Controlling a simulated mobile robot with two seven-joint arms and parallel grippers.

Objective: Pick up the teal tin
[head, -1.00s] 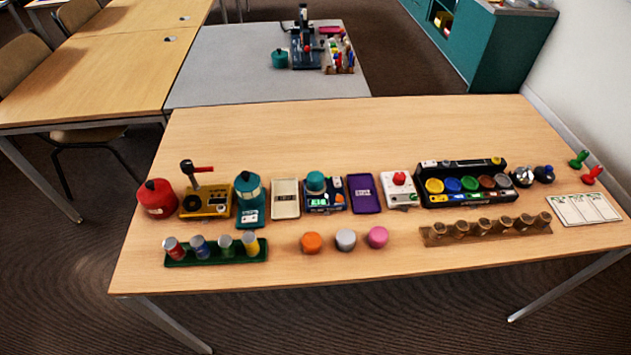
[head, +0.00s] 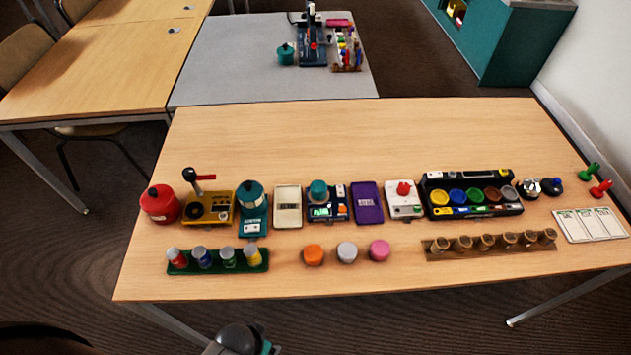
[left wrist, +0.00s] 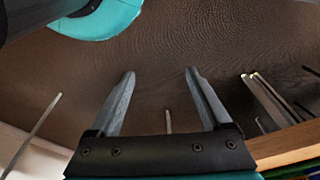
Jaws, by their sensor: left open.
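A small round teal tin (head: 318,190) sits on top of a dark scale with a lit green display (head: 322,210), in the middle of the back row on the near wooden table. Another teal round pot with a dark knob (head: 286,56) stands on the grey table behind. My left gripper (left wrist: 160,75) is open and empty in the left wrist view, with dark floor beyond its fingers. In the head view only a grey and teal part of my arm shows at the bottom, below the table's front edge. My right gripper is not in view.
Left of the scale stand a cream slab (head: 288,206), a teal device (head: 252,208) and a red canister (head: 160,204); a purple slab (head: 367,203) is right. Orange, grey and pink pucks lie in front. The wooden table's back half (head: 350,135) is clear.

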